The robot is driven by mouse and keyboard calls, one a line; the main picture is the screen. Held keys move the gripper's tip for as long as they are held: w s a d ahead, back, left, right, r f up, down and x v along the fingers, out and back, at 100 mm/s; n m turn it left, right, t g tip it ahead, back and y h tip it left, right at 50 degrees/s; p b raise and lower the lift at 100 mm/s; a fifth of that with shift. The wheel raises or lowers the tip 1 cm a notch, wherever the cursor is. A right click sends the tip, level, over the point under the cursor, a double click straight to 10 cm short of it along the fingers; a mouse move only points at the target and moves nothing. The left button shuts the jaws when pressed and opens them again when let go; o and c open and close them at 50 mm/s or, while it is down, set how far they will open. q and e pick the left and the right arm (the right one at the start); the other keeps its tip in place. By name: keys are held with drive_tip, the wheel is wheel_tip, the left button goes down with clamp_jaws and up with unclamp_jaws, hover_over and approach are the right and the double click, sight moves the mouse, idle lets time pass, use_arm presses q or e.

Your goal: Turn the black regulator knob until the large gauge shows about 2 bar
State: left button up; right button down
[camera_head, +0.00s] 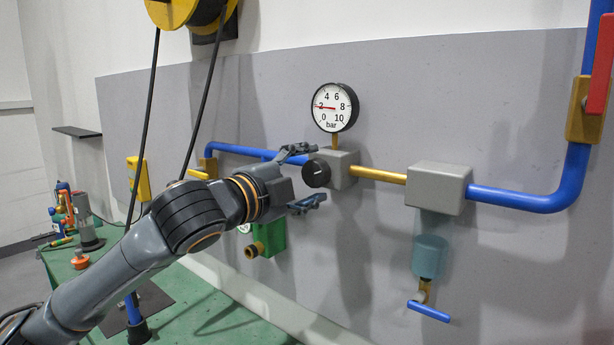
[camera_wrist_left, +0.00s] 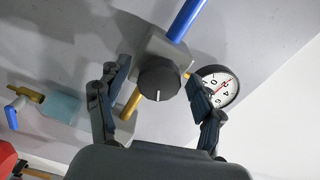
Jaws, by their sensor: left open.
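The black regulator knob (camera_head: 317,174) sits on the front of a grey block (camera_head: 345,171) on the wall pipe. The large round gauge (camera_head: 335,108) stands above the block, and its red needle points left, at about the 2 mark. My left gripper (camera_head: 308,174) is open, with one finger above the knob and one below. In the left wrist view the knob (camera_wrist_left: 158,80) lies between the two fingers, with a visible gap on both sides. A white line marks its face. The gauge (camera_wrist_left: 218,88) is partly hidden behind a finger there. My right gripper is not in view.
A blue pipe (camera_head: 510,199) and a second grey block (camera_head: 438,188) run to the right. A red-handled valve (camera_head: 598,80) is at far right. A green fitting (camera_head: 268,238) hangs below my gripper. A green bench (camera_head: 215,315) with tools stands at lower left.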

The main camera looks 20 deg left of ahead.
use_arm(q)
drive_tip(key=v, duration=1.2)
idle(0.3)
